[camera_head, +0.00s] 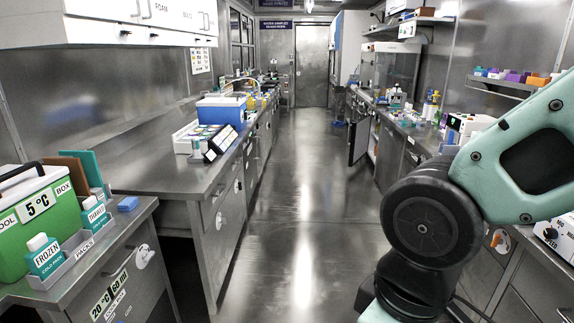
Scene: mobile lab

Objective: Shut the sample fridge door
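A dark door (358,141) stands open under the right-hand counter, swung out into the aisle. It appears to be the sample fridge door, though no label on it can be read from here. Its light cabinet opening (374,138) shows just to the right of it, and what is inside is too small to tell. My gripper is not in view. My arm fills the right foreground, well short of the door.
The aisle floor (300,215) is clear down to the far door (311,66). The left counter (160,165) holds a blue cooler box (221,110). A green cool box (38,225) stands near left. The right counter (425,137) carries bottles and instruments.

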